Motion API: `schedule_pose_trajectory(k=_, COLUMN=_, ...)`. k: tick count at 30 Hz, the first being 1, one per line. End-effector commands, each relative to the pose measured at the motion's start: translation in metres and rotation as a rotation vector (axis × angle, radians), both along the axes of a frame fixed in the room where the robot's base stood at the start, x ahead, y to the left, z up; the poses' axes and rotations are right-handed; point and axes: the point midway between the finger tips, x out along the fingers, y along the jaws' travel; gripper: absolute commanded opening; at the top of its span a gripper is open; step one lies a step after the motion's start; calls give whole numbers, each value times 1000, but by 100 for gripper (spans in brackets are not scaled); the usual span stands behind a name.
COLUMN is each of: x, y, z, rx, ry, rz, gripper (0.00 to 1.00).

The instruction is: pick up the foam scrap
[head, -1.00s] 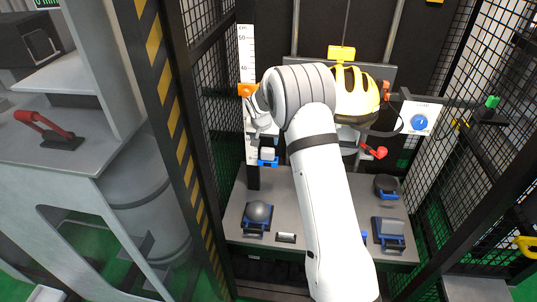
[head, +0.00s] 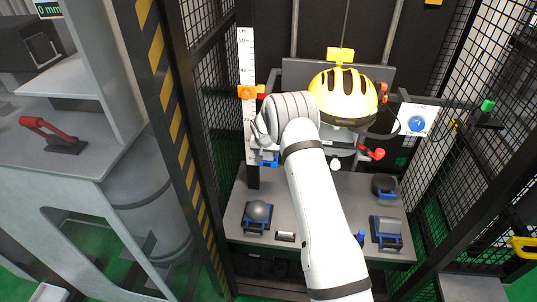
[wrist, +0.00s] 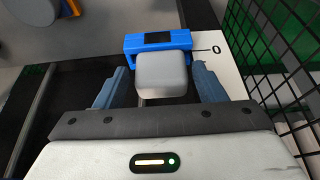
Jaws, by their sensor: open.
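A light grey block with rounded edges (wrist: 163,75), which looks like the foam scrap, is in the wrist view. It sits against a blue holder with a dark patch (wrist: 158,41), beside the zero mark of a white scale. My gripper (wrist: 161,72) is open, with one finger on each side of the block. Small gaps seem to show beside the block, so I cannot see any contact. In the head view my gripper (head: 262,136) is low by the upright scale and hides most of the block; part of the blue holder (head: 267,158) shows.
A yellow helmet (head: 342,92) hangs just right of my wrist. The upright scale (head: 246,62) carries an orange marker (head: 247,92). Anvils in blue trays, one domed (head: 258,211), stand on the grey base plate (head: 322,258). Black mesh walls (head: 208,75) close in both sides.

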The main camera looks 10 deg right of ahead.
Motion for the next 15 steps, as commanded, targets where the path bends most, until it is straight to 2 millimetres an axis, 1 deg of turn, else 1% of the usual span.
schedule_pose_trajectory(k=4, x=0, y=0, z=0, rx=0, ry=-1, rz=0, gripper=64)
schedule_pose_trajectory(k=15, x=0, y=1, z=1, rx=0, ry=-1, rz=1, gripper=33)
